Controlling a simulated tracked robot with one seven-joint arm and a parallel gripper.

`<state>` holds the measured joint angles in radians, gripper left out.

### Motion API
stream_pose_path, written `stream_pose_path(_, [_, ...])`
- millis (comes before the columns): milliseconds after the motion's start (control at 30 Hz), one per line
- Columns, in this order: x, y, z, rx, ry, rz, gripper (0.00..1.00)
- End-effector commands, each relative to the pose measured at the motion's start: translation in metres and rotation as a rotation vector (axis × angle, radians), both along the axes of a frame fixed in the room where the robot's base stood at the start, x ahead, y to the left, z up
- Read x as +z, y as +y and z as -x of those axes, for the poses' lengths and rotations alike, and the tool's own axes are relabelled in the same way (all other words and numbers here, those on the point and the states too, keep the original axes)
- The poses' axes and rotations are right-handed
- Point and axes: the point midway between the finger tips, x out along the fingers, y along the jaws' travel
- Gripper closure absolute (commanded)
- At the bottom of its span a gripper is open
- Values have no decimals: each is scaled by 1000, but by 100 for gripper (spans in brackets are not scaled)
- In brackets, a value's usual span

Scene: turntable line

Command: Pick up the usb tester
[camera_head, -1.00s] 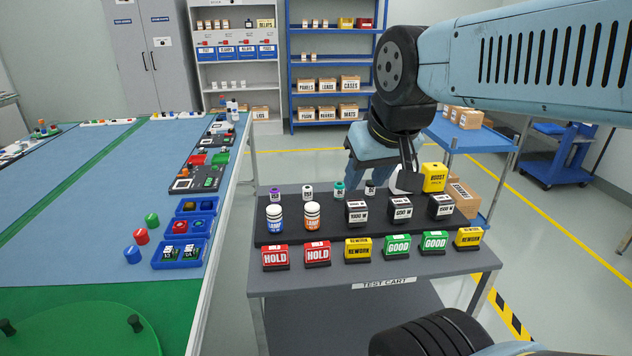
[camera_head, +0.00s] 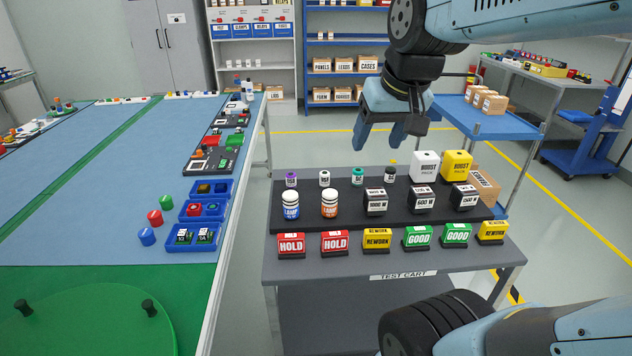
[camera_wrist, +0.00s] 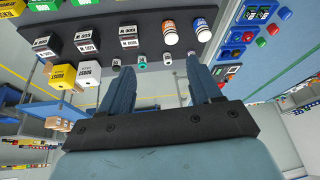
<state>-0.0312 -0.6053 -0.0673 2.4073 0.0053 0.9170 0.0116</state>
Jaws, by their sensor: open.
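I cannot pick out the usb tester for certain, because the small labels are hard to read. Several small capped cylinders stand upright in the back row of the black rack: a purple-topped one (camera_head: 291,179), a white one with a dark top (camera_head: 324,178), a teal-topped one (camera_head: 357,176) and a dark one with a yellow top (camera_head: 390,172). My gripper (camera_head: 378,140) is open and empty, above and behind this row. In the wrist view, my gripper (camera_wrist: 160,75) has its fingers apart, with the teal-topped cylinder (camera_wrist: 141,62) and white cylinder (camera_wrist: 167,59) beyond the gap.
The black rack (camera_head: 445,212) on the test cart (camera_head: 345,262) also holds lamp jars (camera_head: 329,203), black 500 W blocks (camera_head: 421,199) and white and yellow boost packs (camera_head: 425,165). Coloured sign blocks (camera_head: 334,243) line its front. A blue-topped workbench (camera_head: 100,190) stands left.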

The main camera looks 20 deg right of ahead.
Motion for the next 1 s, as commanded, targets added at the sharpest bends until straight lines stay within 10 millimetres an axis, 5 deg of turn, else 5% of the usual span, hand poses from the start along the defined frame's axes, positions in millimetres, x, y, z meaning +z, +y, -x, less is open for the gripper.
stream_pose_path(533, [-11, -4, -122, -108, 176, -72, 37])
stream_pose_path(1000, [-61, -4, -227, -212, 317, -76, 37])
